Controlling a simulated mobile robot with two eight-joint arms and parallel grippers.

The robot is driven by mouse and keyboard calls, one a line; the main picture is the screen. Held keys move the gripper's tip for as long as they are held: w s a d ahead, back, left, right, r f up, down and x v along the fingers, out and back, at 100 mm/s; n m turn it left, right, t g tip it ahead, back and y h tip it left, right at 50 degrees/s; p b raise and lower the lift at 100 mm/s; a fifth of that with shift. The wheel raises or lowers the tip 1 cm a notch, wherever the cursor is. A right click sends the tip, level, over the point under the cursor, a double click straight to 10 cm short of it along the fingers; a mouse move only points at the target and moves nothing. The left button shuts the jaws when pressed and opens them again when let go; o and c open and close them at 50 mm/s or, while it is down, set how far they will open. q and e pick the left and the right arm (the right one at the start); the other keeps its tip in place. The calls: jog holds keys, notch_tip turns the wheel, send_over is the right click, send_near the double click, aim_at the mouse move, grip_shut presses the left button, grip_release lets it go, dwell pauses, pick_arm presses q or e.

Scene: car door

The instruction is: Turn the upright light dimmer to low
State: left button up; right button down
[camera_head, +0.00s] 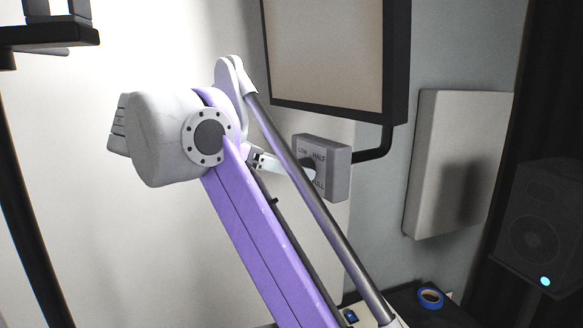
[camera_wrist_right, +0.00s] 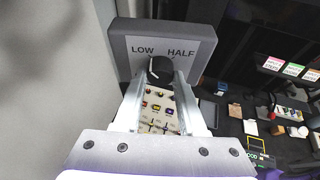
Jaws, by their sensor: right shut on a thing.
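The light dimmer is a grey box (camera_head: 336,172) on the wall side, below a framed panel, with LOW, HALF and FULL printed on its face. In the right wrist view the dimmer box (camera_wrist_right: 198,40) fills the upper middle, with LOW at left and HALF at right. Its dark round knob (camera_wrist_right: 160,68) sits below and between these two words. My right gripper (camera_wrist_right: 160,82) is shut on the knob, one finger on each side. In the head view my right arm partly hides the dimmer and the gripper (camera_head: 295,170).
A framed panel (camera_head: 325,50) hangs above the dimmer, with a black bent pipe (camera_head: 382,148) beside it. A pale wall panel (camera_head: 458,160) and a dark speaker (camera_head: 535,228) stand to the right. Blue tape (camera_head: 430,297) lies on the dark surface below.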

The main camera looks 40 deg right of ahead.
dwell(0.5)
jog(key=shift+c, duration=2.4)
grip_release()
